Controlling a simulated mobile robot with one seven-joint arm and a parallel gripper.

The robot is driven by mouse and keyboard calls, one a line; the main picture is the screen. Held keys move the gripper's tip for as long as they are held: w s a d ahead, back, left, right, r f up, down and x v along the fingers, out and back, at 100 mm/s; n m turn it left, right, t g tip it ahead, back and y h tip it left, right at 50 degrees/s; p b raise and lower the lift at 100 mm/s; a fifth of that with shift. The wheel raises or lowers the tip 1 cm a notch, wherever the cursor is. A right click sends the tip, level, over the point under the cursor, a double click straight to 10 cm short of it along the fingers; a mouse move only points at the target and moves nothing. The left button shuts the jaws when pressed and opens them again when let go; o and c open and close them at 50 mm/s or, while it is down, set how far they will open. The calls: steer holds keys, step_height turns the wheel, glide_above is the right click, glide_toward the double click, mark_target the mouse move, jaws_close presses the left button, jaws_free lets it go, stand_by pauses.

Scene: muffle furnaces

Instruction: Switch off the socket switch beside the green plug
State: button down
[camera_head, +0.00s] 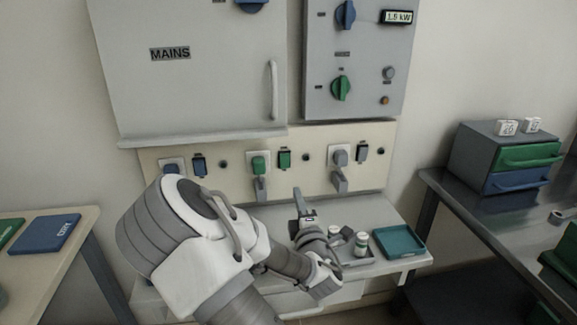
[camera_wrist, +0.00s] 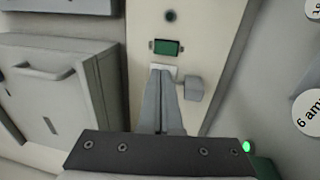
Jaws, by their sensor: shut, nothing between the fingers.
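The green plug (camera_head: 258,164) sits on a white plate in the middle of the cream socket panel (camera_head: 240,185). Just right of it is a green rectangular switch (camera_head: 284,159) in a dark frame; it also shows in the wrist view (camera_wrist: 167,47). A grey lever-like piece (camera_head: 261,188) hangs below the plug and shows as a grey block in the wrist view (camera_wrist: 194,88). My gripper (camera_head: 298,194) is shut and empty in front of the panel, right of the plug. In the wrist view its fingertips (camera_wrist: 162,70) overlap the white plate and hide the plug. I cannot tell whether they touch anything.
Grey plug (camera_head: 338,157) and blue plug (camera_head: 172,166) flank the green one. The MAINS cabinet (camera_head: 200,90) and dial box (camera_head: 355,80) stand above.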

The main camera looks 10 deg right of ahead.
mark_target(287, 157)
steer(key=shift+w, duration=0.1)
steer(key=w+b, duration=0.1)
steer(key=w, duration=0.3)
steer(key=w+r, duration=0.1)
steer(key=w, duration=0.4)
steer(key=w+b, duration=0.1)
steer(key=w, duration=0.3)
steer(key=shift+w+r+b, duration=0.25)
steer(key=shift+r+b, duration=0.05)
steer(key=shift+r, duration=0.1)
steer(key=shift+w, duration=0.1)
steer(key=shift+r, duration=0.1)
steer(key=p, duration=0.1)
steer(key=r+g+p, duration=0.1)
steer(key=p, duration=0.1)
steer(key=shift+w+r, duration=0.2)
steer(key=shift+w, duration=0.1)
steer(key=shift+f+b, duration=0.4)
steer(key=shift+b, duration=0.05)
steer(key=shift+s, duration=0.1)
